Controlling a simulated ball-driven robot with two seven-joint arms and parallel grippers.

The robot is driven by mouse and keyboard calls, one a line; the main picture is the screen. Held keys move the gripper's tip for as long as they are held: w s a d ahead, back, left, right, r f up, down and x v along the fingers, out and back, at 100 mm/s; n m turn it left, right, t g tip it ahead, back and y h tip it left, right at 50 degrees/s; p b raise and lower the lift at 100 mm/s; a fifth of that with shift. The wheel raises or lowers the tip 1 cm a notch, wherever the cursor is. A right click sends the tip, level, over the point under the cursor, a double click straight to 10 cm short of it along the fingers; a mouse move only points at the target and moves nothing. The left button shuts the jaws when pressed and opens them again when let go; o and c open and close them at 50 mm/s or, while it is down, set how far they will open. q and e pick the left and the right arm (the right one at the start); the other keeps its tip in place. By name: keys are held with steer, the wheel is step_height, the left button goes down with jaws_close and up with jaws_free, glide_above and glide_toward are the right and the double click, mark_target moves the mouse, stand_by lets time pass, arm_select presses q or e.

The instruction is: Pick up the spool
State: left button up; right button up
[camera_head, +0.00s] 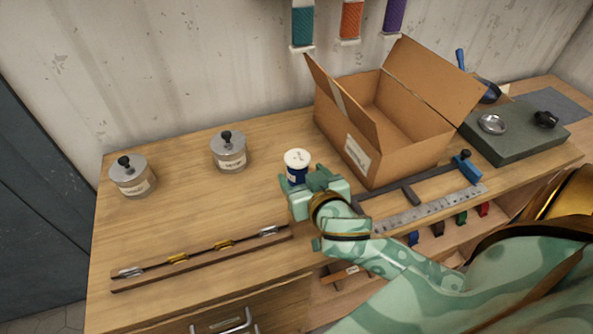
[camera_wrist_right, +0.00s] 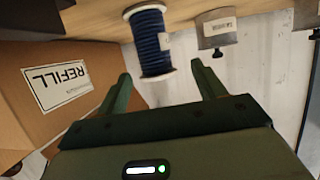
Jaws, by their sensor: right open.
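The spool (camera_head: 297,168) stands upright on the wooden bench, with a white top flange and dark blue thread. My right gripper (camera_head: 303,181) is at its near side, with the fingers pointing toward it; they partly hide its lower part. In the right wrist view, which is upside down, the spool (camera_wrist_right: 150,40) shows between and just beyond the open fingertips of the gripper (camera_wrist_right: 161,72). Clear gaps show on both sides, and nothing is gripped. My left gripper is not in view.
An open cardboard box (camera_head: 362,135) stands close right of the spool. Two lidded metal tins (camera_head: 230,155) (camera_head: 133,180) stand to the left. A wooden strip with clips (camera_head: 205,258) lies in front; a metal ruler (camera_head: 425,208) lies right.

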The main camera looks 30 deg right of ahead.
mark_target(301, 169)
steer(key=x, duration=0.2)
steer(key=b+x, duration=0.1)
steer(key=x, duration=0.3)
steer(key=shift+d+f, duration=0.15)
steer(key=shift+d, duration=0.15)
steer(key=shift+c, duration=0.3)
steer(key=c, duration=1.1)
steer(key=shift+c, duration=0.2)
steer(key=shift+r, duration=0.2)
